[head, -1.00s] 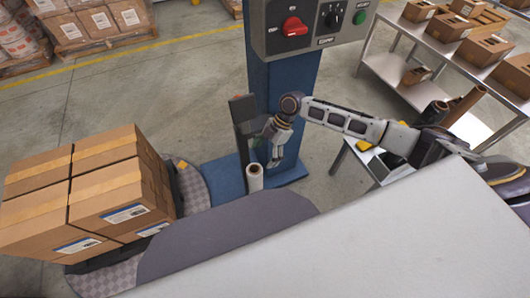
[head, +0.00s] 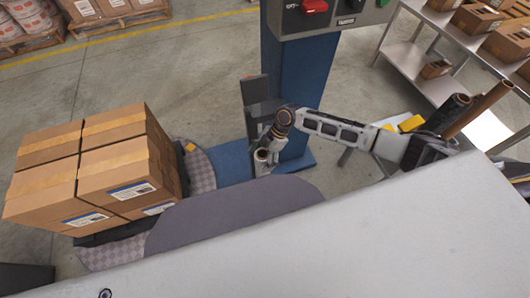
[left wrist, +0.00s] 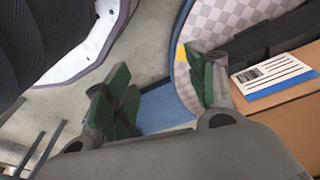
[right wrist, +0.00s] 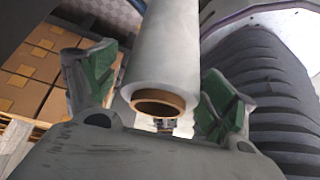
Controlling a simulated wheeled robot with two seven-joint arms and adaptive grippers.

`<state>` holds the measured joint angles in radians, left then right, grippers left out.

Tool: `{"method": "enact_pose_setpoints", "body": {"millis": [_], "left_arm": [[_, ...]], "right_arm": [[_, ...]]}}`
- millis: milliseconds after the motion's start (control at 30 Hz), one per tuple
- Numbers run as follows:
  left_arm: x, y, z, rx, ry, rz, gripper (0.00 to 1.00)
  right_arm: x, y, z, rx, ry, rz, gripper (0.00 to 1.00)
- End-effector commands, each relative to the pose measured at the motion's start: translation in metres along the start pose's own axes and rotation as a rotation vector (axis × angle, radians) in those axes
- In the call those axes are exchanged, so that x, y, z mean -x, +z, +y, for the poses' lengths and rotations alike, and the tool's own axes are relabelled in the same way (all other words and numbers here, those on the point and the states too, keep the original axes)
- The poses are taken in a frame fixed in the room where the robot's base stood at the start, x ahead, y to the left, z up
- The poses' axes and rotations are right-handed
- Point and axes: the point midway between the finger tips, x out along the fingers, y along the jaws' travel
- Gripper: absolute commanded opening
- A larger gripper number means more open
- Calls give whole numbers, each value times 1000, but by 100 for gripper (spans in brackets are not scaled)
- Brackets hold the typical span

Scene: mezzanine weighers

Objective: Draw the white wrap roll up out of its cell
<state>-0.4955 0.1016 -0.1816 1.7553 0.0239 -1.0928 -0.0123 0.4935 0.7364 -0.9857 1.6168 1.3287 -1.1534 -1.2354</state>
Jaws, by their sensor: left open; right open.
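The white wrap roll (right wrist: 166,55) shows large in the right wrist view, with its brown cardboard core end facing that camera. In the head view the roll (head: 262,157) stands upright by the blue column, partly covered by my right gripper (head: 268,147). In the right wrist view my right gripper (right wrist: 158,95) is open, with one green-padded finger on each side of the roll. I cannot tell whether the pads touch it. My left gripper (left wrist: 160,95) is open and empty in the left wrist view, above the floor and machine base. The roll's lower end is hidden.
A blue column (head: 291,75) with a control box (head: 330,14) rises behind the roll. Stacked cartons (head: 105,165) stand on the turntable at left. Dark and brown rolls (head: 470,110) stand at right near a shelf. A large pale surface (head: 330,240) fills the lower right.

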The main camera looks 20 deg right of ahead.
Motion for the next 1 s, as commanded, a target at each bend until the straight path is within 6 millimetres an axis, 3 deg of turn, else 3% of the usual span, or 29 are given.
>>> {"method": "enact_pose_setpoints", "body": {"millis": [233,667,1000], "left_arm": [[16,-11,3,-1,5,7,57],[17,-3,6,0,10,-6,57],[18,-10,4,-1,8,5,57]], "right_arm": [[-20,0,0,0,-1,0,84],[-24,0,0,0,0,-1,83],[-24,0,0,0,0,-1,39]]}}
